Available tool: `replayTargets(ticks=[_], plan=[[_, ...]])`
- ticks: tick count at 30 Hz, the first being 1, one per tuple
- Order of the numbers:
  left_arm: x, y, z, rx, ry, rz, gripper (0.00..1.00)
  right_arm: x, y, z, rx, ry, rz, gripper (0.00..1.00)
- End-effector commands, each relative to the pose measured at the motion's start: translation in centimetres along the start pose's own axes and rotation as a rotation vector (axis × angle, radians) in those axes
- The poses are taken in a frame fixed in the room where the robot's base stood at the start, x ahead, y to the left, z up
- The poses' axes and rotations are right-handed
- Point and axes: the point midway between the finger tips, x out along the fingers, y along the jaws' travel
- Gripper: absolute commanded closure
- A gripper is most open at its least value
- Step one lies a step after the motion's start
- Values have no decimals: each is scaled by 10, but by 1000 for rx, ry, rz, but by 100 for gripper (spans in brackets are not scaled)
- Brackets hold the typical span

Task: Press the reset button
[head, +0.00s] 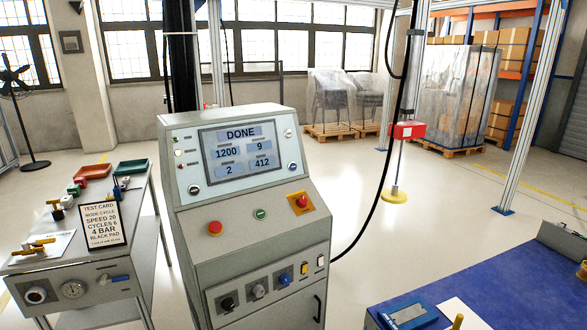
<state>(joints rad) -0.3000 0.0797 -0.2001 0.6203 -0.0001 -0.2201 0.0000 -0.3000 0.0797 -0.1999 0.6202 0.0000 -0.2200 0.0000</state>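A grey control console (250,235) stands in the middle of the head view. Its screen (240,152) reads DONE, with 1200, 9, 2 and 412 below. On the sloped panel are a red button (215,228), a small green button (260,214) and a red mushroom button (301,201) on a yellow plate. I cannot read which button is labelled reset. Neither of my grippers is in view.
A side bench (75,250) on the left carries a test card (102,224), valves and trays. A blue-topped table (480,270) is at lower right. A black cable hangs right of the console.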

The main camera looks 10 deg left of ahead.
Motion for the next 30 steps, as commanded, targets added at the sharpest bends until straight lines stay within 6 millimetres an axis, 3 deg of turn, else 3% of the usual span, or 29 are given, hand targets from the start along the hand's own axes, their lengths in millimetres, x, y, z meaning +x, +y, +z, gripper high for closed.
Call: replayTargets(ticks=[1,6,30], plan=[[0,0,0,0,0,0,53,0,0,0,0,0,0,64],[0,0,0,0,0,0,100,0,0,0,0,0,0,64],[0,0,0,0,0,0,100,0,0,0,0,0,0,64]])
